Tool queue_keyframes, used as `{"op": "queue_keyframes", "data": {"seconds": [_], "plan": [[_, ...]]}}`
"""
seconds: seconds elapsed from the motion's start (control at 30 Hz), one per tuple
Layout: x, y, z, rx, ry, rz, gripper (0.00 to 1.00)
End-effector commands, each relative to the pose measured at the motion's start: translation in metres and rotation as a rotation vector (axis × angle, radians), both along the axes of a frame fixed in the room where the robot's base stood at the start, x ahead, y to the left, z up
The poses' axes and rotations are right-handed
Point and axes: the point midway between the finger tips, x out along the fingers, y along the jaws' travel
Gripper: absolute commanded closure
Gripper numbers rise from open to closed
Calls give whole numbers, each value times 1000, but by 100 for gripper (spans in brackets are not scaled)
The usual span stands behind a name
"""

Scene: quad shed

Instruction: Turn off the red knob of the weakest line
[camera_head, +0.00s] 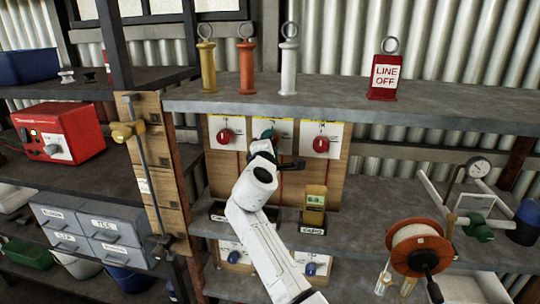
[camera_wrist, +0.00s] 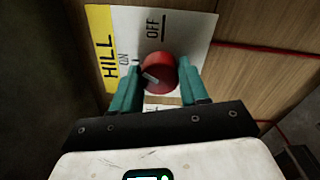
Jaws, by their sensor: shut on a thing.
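Three white panels with knobs are on a wooden board under the upper shelf. The left red knob (camera_head: 225,136) and the right red knob (camera_head: 320,144) are uncovered. My gripper (camera_head: 267,135) is at the middle panel and covers its knob in the head view. In the wrist view, my gripper's teal fingers (camera_wrist: 160,88) are shut on a red knob (camera_wrist: 160,70), one on each side. Its panel (camera_wrist: 190,25) reads HILL, ON and OFF. The knob's white mark faces left in the wrist view; its exact setting is hard to tell.
A yellow tester (camera_head: 314,199) stands on the shelf right of my arm. A red LINE OFF tag (camera_head: 385,77) and several ringed posts stand on the upper shelf. A reel (camera_head: 415,247) is at right. A red box (camera_head: 59,133) is at left. Blue knobs (camera_head: 310,269) sit below.

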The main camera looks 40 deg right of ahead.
Motion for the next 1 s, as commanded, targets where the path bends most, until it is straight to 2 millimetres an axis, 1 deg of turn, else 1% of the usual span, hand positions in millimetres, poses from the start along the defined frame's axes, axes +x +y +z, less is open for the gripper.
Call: {"op": "queue_keyframes", "data": {"seconds": [0.03,0.1,0.7,1.0], "plan": [[0,0,-7,28,-38,0,86],[0,0,-8,71,-89,0,86],[0,0,-8,419,-535,-2,86],[1,0,-7,558,-709,-3,86]]}}
